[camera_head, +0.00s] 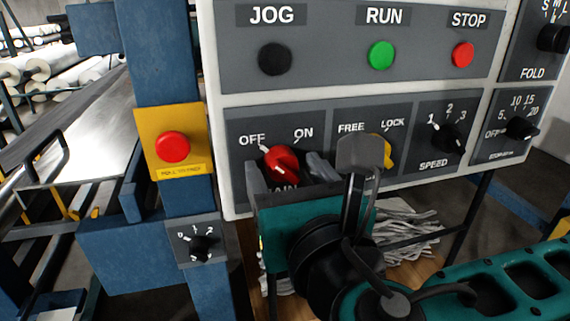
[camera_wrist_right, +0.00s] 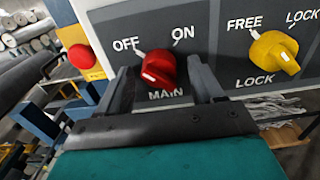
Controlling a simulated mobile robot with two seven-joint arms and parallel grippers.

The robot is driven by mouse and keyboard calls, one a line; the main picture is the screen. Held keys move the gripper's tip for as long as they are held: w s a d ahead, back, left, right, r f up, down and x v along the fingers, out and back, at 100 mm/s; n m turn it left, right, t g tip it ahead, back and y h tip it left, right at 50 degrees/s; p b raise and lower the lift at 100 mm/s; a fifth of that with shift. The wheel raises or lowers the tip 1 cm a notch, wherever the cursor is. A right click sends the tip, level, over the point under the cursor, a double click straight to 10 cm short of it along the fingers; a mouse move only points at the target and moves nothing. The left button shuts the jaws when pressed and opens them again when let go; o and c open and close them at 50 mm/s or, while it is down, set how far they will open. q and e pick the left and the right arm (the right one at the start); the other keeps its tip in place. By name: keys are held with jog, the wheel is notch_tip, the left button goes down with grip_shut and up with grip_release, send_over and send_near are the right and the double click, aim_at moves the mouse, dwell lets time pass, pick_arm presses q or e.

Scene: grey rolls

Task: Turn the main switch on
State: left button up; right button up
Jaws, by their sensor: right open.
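The red main switch knob (camera_head: 281,162) is on the grey panel, below the OFF and ON labels. It also shows in the right wrist view (camera_wrist_right: 160,68), above the word MAIN. Its upper end is turned to the upper left, towards OFF. My right gripper (camera_head: 289,172) is open, with one finger on each side of the knob. In the right wrist view my right gripper (camera_wrist_right: 160,82) shows a gap between each finger and the knob. Whether the fingertips reach past the knob's face is hard to tell. My left gripper is not in view.
The yellow lock knob (camera_wrist_right: 273,54) is close on the right, partly hidden by my arm in the head view. The black (camera_head: 275,58), green (camera_head: 381,55) and red (camera_head: 463,54) buttons are above. A red button on a yellow plate (camera_head: 172,146) is on the left.

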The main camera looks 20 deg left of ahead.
jog(key=shift+c, duration=0.4)
jog(key=c, duration=1)
jog(key=shift+o, duration=0.2)
